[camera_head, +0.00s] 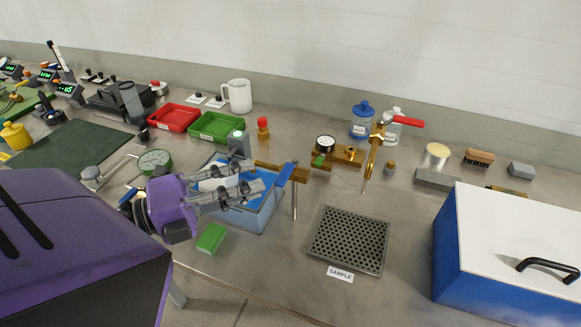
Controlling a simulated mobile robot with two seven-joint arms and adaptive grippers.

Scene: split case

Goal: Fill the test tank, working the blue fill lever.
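The test tank (247,217) is a light-blue, clear-walled box at the middle of the bench in the head view. A brass pipe (265,166) runs by its back right, with the blue fill lever (286,174) on it and a thin spout leg (295,203) hanging down. My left gripper (263,177) reaches over the tank from the left. Its two fingers are apart and point right, with the tips just short of the lever; I see no contact. The fingers hide much of the tank's inside, so the water level is unclear. My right gripper is out of view.
A green sponge (212,238) lies in front of the tank. A perforated tray (349,240) lies right of it, and a brass tap with a red handle (403,122) stands behind. A blue case with a white lid (510,265) fills the front right. Red (174,118) and green (216,127) bins stand behind.

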